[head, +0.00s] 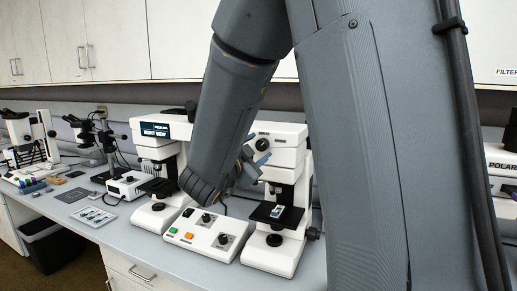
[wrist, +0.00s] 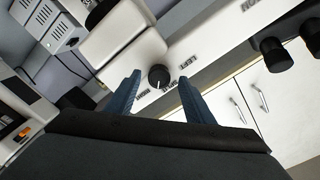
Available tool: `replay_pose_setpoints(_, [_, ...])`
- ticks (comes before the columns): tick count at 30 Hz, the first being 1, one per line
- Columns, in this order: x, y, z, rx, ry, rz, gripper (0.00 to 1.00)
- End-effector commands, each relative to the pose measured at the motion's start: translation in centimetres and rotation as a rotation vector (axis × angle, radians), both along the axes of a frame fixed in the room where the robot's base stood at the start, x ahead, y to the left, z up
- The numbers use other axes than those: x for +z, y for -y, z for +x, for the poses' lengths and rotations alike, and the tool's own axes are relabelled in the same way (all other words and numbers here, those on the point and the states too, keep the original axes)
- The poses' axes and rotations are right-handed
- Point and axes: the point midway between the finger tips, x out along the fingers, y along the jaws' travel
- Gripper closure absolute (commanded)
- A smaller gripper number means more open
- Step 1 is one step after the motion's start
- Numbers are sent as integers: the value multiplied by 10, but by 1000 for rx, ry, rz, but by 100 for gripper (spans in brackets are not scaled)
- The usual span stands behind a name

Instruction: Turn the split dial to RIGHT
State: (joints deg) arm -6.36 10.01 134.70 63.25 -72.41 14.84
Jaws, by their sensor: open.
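The split dial (wrist: 158,76) is a round black knob with a white pointer mark, on the white front of the microscope bridge. Printed labels curve beside it. In the wrist view the pointer points roughly down the picture, towards the labels. My gripper (wrist: 159,78) is open, with one blue finger on each side of the dial in that view and gaps between. How far the tips are from the panel is unclear. In the head view a black knob (head: 263,145) shows just above my blue fingers (head: 253,160). The small display (head: 155,130) appears to read RIGHT VIEW.
A control box (head: 207,233) with orange and green buttons sits between the two microscope stands. The right stage (head: 271,212) lies below my gripper. Black eyepieces (wrist: 275,54) stick out in the wrist view. Other instruments stand along the bench to the left.

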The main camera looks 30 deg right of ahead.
Motion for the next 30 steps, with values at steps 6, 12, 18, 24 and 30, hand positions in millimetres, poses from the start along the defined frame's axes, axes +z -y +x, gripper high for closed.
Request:
replay_pose_setpoints(6, [-1, -30, -21, 4, 2, 1, 52])
replay_pose_setpoints(12, [-1, -48, -36, 3, 1, 1, 52])
replay_pose_setpoints(18, [0, -53, -40, 0, 1, 1, 52])
replay_pose_setpoints(24, [0, -52, -40, 0, 0, 0, 52])
replay_pose_setpoints(30, [0, -52, -40, 1, 0, 1, 52])
